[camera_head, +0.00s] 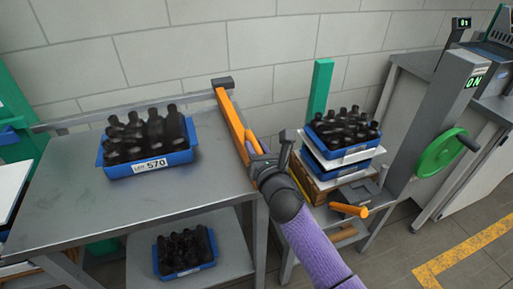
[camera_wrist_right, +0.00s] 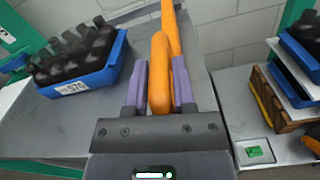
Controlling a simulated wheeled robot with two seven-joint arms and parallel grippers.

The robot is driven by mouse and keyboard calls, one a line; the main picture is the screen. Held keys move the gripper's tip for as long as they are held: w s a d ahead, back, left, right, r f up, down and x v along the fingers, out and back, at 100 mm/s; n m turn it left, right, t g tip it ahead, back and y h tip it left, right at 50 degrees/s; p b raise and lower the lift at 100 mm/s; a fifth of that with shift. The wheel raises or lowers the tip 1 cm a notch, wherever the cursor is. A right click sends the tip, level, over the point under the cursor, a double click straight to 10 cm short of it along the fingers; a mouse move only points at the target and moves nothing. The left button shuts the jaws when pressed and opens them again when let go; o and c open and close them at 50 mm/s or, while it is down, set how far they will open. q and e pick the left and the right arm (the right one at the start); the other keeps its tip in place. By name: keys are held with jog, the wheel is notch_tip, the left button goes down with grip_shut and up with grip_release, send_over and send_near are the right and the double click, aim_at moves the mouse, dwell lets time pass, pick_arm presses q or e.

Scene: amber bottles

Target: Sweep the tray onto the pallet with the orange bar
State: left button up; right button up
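A blue tray (camera_head: 128,171) of dark bottles, labelled 570, sits on the grey table; it also shows in the wrist view (camera_wrist_right: 105,76). The orange bar (camera_head: 230,118) runs along the table's right edge, to the right of the tray and apart from it. My right gripper (camera_head: 258,157) is at the bar's near part. In the wrist view its purple fingers (camera_wrist_right: 160,90) lie on either side of the bar's upright orange handle (camera_wrist_right: 158,60), close against it. Right of the table, a wooden pallet (camera_head: 308,183) bears stacked blue trays (camera_head: 335,153) with white sheets between. My left gripper is out of view.
Another blue tray (camera_head: 190,270) of bottles is on the shelf below. A green post (camera_head: 319,88) stands behind the stack. A grey column with a green handwheel (camera_head: 440,153) is at the right. The tabletop between tray and bar is clear.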

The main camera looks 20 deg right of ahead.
grip_shut()
dwell(1.1)
